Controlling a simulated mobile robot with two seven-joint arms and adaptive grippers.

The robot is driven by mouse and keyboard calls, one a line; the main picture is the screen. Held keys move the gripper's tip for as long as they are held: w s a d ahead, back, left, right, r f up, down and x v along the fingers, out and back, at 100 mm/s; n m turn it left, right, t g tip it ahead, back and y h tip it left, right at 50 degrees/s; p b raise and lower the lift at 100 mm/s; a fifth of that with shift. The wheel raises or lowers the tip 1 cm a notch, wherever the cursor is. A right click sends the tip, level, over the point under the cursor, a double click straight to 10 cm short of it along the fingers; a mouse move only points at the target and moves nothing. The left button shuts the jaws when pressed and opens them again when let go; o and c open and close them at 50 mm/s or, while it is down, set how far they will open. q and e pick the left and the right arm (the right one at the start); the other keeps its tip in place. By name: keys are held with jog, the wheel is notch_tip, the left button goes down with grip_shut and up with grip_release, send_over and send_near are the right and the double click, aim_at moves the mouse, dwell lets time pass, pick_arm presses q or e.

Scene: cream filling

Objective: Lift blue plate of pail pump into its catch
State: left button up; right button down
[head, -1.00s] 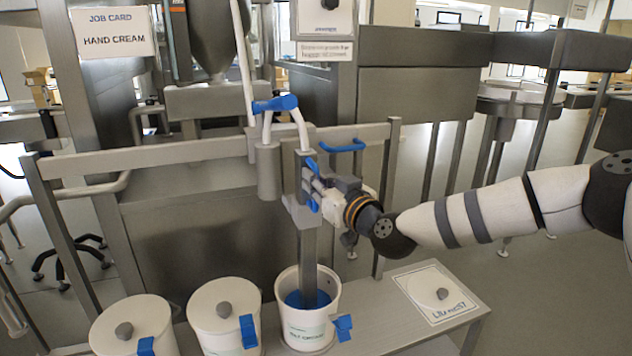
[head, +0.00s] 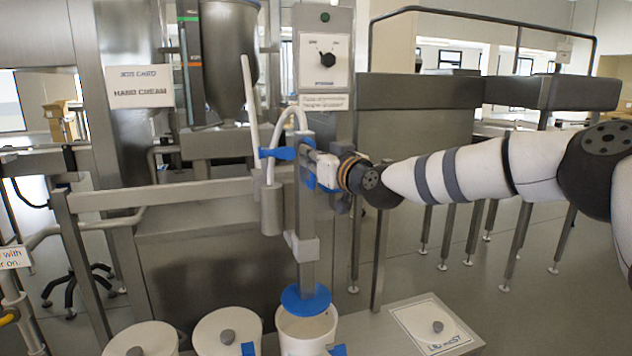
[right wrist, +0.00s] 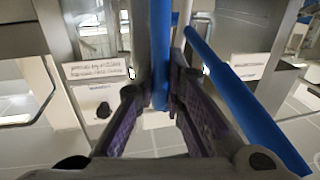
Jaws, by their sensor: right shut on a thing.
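The round blue plate (head: 306,299) hangs at the lower end of the grey pump column (head: 305,262), just above the mouth of an open white pail (head: 307,336). The plate looks level. My right gripper (head: 314,168) is shut on the blue handle of the pump near the column's top. In the right wrist view, the blue handle (right wrist: 160,60) runs between the two fingers of the gripper (right wrist: 166,88). I cannot make out the catch or whether it is engaged. My left gripper is out of view.
Two lidded white pails (head: 228,332) stand left of the open one. A blue lever (head: 277,153) and white hoses sit left of the column. A control box (head: 325,58) is above.

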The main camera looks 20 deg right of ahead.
aim_at(313, 142)
jog(key=shift+r, duration=1.55)
jog(key=c, duration=1.7)
grip_release()
jog(key=shift+o, duration=0.2)
jog(key=shift+f, duration=0.15)
jog(key=shift+s, duration=0.15)
jog(key=v, duration=1.1)
jog(key=shift+s+d, duration=0.2)
jog(key=shift+s, duration=0.15)
